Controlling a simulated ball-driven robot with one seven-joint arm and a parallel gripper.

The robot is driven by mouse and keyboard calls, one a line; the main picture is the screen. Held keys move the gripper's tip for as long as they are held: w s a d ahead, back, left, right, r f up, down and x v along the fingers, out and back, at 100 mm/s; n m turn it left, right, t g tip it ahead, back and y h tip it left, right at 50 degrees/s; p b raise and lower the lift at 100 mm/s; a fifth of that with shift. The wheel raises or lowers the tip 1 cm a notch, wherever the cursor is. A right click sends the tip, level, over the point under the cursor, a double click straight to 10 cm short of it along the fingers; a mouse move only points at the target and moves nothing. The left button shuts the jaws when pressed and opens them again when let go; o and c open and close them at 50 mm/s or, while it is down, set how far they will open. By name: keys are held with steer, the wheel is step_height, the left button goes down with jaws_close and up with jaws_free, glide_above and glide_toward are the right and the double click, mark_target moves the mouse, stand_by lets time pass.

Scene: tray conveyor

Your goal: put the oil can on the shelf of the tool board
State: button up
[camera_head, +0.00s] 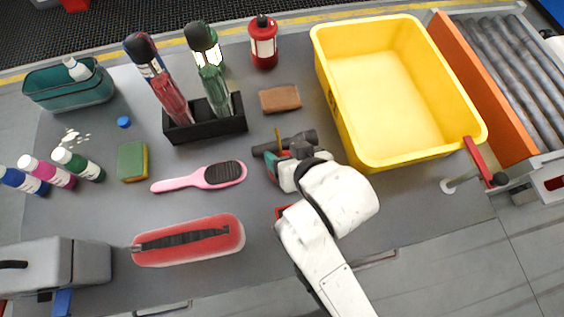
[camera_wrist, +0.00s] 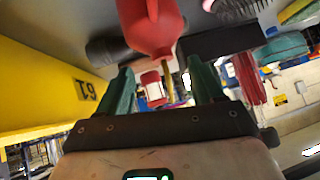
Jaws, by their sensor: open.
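The oil can (camera_wrist: 150,28) shows in the wrist view as a red body with a thin yellow-brown spout, just ahead of my fingertips and roughly centred between them. My gripper (camera_wrist: 161,80) has its two green fingers apart, with nothing clamped. In the head view my gripper (camera_head: 279,168) is over the middle of the table, and my arm hides most of the can. Its spout (camera_head: 278,138) seems to show just beyond the fingers. I cannot make out the tool board or its shelf in either view.
A yellow bin (camera_head: 375,163) stands close to the right of my gripper. A dark cylindrical tool (camera_head: 300,140) lies just beyond it. A black caddy (camera_head: 207,129) with bottles, a pink brush (camera_head: 205,177) and a red case (camera_head: 190,250) are to the left.

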steer(key=shift+x, duration=0.95)
steer(key=shift+f, duration=0.1)
steer(key=c, duration=1.2)
steer(key=shift+s, duration=0.1)
jaws_close()
